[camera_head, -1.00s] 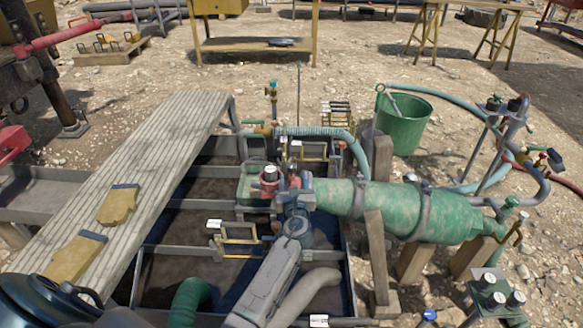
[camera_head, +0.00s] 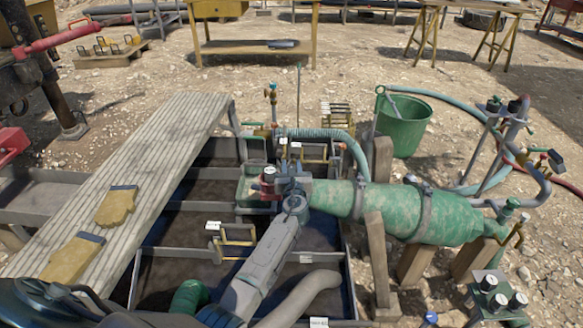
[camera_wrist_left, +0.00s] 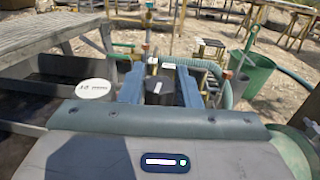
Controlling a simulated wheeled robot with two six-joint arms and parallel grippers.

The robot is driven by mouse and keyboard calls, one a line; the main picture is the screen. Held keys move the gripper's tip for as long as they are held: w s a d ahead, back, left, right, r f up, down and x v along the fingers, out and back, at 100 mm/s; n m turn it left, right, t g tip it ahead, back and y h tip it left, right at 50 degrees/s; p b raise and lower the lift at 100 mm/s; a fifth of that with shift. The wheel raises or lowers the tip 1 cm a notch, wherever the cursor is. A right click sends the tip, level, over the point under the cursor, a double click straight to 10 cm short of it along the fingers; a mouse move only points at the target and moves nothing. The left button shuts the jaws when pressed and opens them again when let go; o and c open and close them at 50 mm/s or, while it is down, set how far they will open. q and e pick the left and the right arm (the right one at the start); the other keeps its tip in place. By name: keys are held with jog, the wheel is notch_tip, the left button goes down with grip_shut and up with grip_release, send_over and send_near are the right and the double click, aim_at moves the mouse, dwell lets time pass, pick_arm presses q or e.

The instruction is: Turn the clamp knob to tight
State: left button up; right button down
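My left gripper (camera_head: 288,182) reaches over the tank at the near end of the green cylinder (camera_head: 445,215). In the left wrist view its two blue fingers (camera_wrist_left: 160,88) stand apart, with a dark upright knob-like piece (camera_wrist_left: 161,92) between them; I cannot tell whether they touch it. A round white, lettered cap (camera_wrist_left: 93,88) sits just left of the fingers. In the head view a white-topped red and dark fitting (camera_head: 268,180) shows left of the gripper, which partly hides the clamp area. I cannot read the knob's setting. My right gripper is out of view.
A plank walkway (camera_head: 165,150) with yellow gloves (camera_head: 117,205) lies left of the tank. A ribbed hose (camera_head: 320,133) arches behind the gripper. A green bucket (camera_head: 405,130) stands behind the cylinder, with pipes and valves to the right.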

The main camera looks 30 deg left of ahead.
pick_arm(q)
jog(key=shift+c, duration=0.7)
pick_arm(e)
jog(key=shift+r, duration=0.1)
pick_arm(q)
jog(key=shift+r, duration=0.1)
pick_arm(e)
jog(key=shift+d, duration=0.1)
pick_arm(q)
jog(key=m+t+h+p, duration=0.2)
jog(key=m+h, duration=0.1)
jog(key=h, duration=0.1)
jog(key=shift+h, duration=0.4)
jog(key=shift+m+h, duration=0.5)
jog(key=shift+m+t+h, duration=0.3)
jog(key=shift+m+h, duration=0.3)
jog(key=shift+h, duration=0.2)
jog(key=shift+m+h, duration=0.3)
jog(key=shift+h, duration=0.3)
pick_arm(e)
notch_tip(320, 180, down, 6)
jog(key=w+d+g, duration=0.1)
